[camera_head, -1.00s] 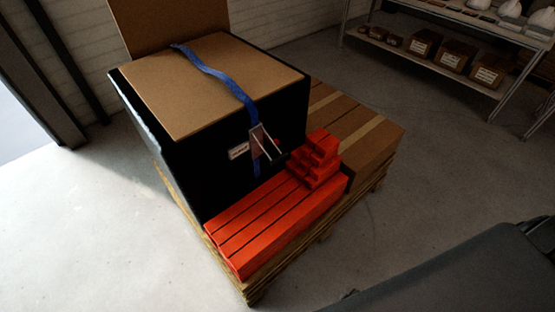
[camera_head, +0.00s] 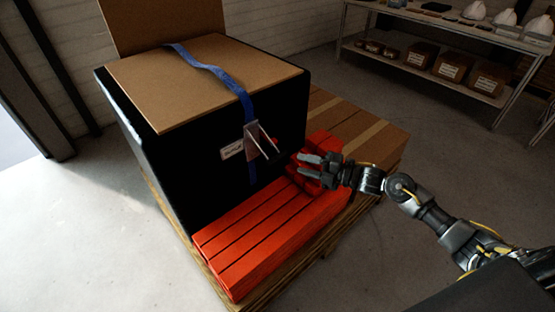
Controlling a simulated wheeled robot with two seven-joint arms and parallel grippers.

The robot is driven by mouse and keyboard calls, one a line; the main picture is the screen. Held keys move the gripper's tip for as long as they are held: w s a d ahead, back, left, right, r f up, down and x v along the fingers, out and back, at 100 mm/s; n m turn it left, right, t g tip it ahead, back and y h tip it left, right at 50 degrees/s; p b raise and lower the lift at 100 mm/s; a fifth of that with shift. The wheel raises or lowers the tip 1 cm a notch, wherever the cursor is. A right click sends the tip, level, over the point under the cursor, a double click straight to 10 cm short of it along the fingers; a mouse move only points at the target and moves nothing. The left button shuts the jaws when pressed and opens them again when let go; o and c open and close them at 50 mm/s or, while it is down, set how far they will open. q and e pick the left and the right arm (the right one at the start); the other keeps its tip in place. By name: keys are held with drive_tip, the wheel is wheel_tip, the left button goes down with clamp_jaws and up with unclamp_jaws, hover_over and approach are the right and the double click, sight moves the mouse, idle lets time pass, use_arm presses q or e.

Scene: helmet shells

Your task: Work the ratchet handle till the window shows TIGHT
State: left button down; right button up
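The ratchet (camera_head: 257,142) hangs on the blue strap (camera_head: 215,72) against the front of the black crate (camera_head: 190,180). Its handle (camera_head: 266,137) sticks out from the crate face toward the lower right. A small white label (camera_head: 232,152) sits just left of the ratchet; its writing is too small to read, and I cannot make out what the window shows. My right gripper (camera_head: 303,166) is to the right of the ratchet and a little below it, apart from the handle, fingers spread and empty, in front of the red blocks. My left gripper is not in view.
Red bars (camera_head: 265,235) lie on the wooden pallet (camera_head: 262,296) in front of the crate, with red blocks (camera_head: 322,142) stacked on them. Brown cartons (camera_head: 385,140) stand behind. A shelf (camera_head: 440,72) with helmets and boxes is at the back right. The floor at left is clear.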

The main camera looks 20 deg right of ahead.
sight(280, 158)
drive_tip(key=p+x, duration=0.1)
drive_tip(key=x, duration=0.7)
drive_tip(key=shift+w+a, duration=0.25)
drive_tip(key=shift+w, duration=0.05)
drive_tip(key=shift+w+a, duration=0.2)
drive_tip(key=shift+a, duration=0.05)
drive_tip(key=shift+w+a+f, duration=0.1)
drive_tip(key=shift+w+a, duration=0.05)
drive_tip(key=shift+a, duration=0.05)
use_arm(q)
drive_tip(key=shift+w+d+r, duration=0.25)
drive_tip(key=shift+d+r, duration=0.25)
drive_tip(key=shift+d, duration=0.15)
use_arm(e)
clamp_jaws()
